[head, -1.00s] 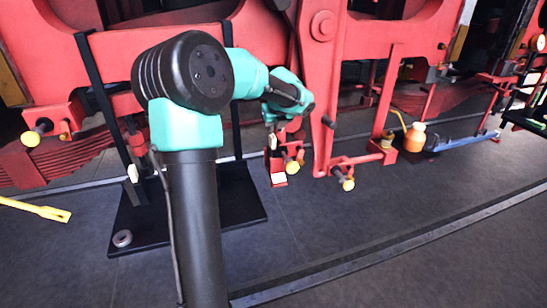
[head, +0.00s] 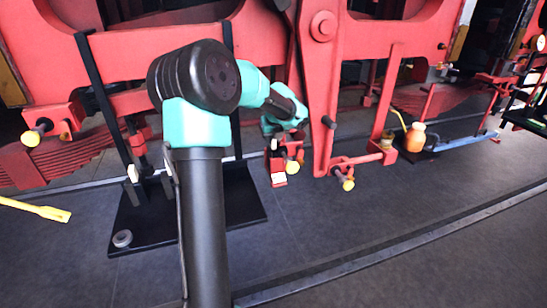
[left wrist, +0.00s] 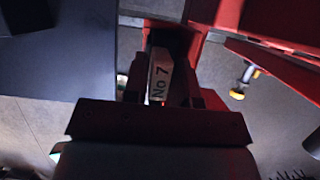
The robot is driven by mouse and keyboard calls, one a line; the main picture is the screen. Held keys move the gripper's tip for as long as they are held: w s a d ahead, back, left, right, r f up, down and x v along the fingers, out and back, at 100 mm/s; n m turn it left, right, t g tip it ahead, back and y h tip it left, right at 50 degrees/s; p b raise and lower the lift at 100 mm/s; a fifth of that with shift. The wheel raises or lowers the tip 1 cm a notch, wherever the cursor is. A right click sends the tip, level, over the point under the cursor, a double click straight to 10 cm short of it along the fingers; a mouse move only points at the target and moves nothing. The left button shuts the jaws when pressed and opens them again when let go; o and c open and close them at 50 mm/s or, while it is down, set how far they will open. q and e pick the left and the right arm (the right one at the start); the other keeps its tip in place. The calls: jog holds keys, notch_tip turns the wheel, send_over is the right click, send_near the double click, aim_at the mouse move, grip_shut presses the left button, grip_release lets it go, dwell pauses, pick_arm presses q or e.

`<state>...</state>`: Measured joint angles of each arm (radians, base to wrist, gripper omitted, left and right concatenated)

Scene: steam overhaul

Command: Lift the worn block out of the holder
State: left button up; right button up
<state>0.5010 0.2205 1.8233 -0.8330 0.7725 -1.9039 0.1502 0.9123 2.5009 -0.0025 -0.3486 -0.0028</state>
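The worn block, marked "No 7" (left wrist: 159,84), shows between the two fingers of my left gripper (left wrist: 164,92) in the left wrist view. Whether the fingers press on it or only stand around it cannot be told. A red bracket (left wrist: 176,27), which looks like the holder, is just beyond the block. In the head view my left gripper (head: 275,146) is at a small red bracket with a white patch (head: 279,178). My right gripper is in neither view.
Red locomotive frame parts (head: 316,110) stand close around the gripper. Yellow-tipped pins (head: 292,167) stick out near it. A black floor plate (head: 243,205) with a small ring (head: 122,239) lies to the left. An orange oil can (head: 415,138) stands at right.

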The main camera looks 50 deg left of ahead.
pick_arm(q)
jog(key=shift+c, duration=0.3)
grip_shut()
dwell(0.3)
